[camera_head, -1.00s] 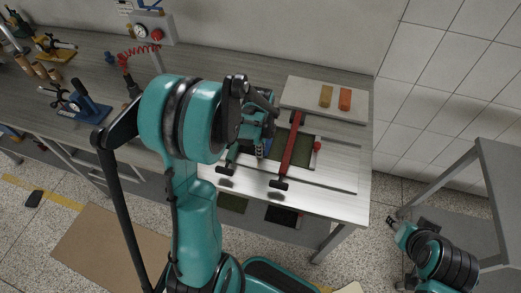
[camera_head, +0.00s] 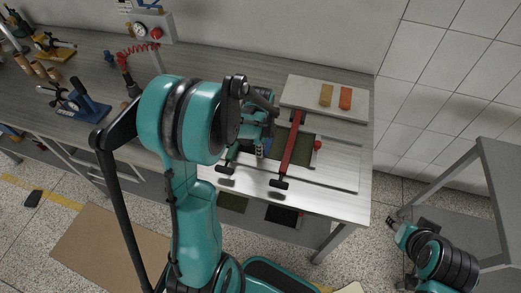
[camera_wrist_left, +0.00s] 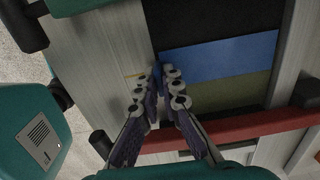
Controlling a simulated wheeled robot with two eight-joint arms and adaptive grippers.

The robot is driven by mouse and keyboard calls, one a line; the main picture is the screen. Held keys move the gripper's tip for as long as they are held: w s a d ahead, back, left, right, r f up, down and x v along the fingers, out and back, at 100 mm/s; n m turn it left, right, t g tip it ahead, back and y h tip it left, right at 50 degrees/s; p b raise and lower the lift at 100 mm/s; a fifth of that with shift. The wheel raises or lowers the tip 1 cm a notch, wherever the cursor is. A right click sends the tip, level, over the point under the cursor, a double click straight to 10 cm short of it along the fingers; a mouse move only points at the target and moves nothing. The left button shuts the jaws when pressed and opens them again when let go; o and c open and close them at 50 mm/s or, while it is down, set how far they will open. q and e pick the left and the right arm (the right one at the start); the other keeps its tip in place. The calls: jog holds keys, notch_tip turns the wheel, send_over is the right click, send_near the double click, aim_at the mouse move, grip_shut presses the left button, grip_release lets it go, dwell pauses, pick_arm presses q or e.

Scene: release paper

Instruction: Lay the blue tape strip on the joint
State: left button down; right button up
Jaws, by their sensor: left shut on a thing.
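The blue tape strip (camera_wrist_left: 222,56) lies across the seam between a black panel (camera_wrist_left: 215,20) and an olive-green panel (camera_wrist_left: 235,92) in the left wrist view. My left gripper (camera_wrist_left: 159,78) is shut on the strip's left end at the panels' edge. In the head view my left gripper (camera_head: 261,150) is low over the bench, mostly hidden by my arm. Whether the strip's whole length touches the panels cannot be told. My right gripper (camera_head: 392,221) is at the lower right, away from the bench, too small to tell its state.
A red knob (camera_head: 318,145) stands to the right.

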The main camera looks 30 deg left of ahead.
dwell(0.3)
pick_arm(q)
jog(key=c, duration=1.6)
grip_release()
notch_tip(320, 180, up, 12)
jog(key=s+d+n+t, duration=0.2)
jog(key=s+d+n, duration=0.1)
jog(key=n, duration=0.2)
jog(key=s+d+r+n+t, duration=0.1)
jog(key=s+d+n+t, duration=0.1)
jog(key=s+d+n, duration=0.2)
jog(key=s+d+r+n+t, duration=0.1)
jog(key=s+d+n+t, duration=0.2)
jog(key=n, duration=0.3)
jog(key=shift+s+d+r, duration=0.25)
jog(key=shift+s+d, duration=0.05)
jog(key=shift+s, duration=0.25)
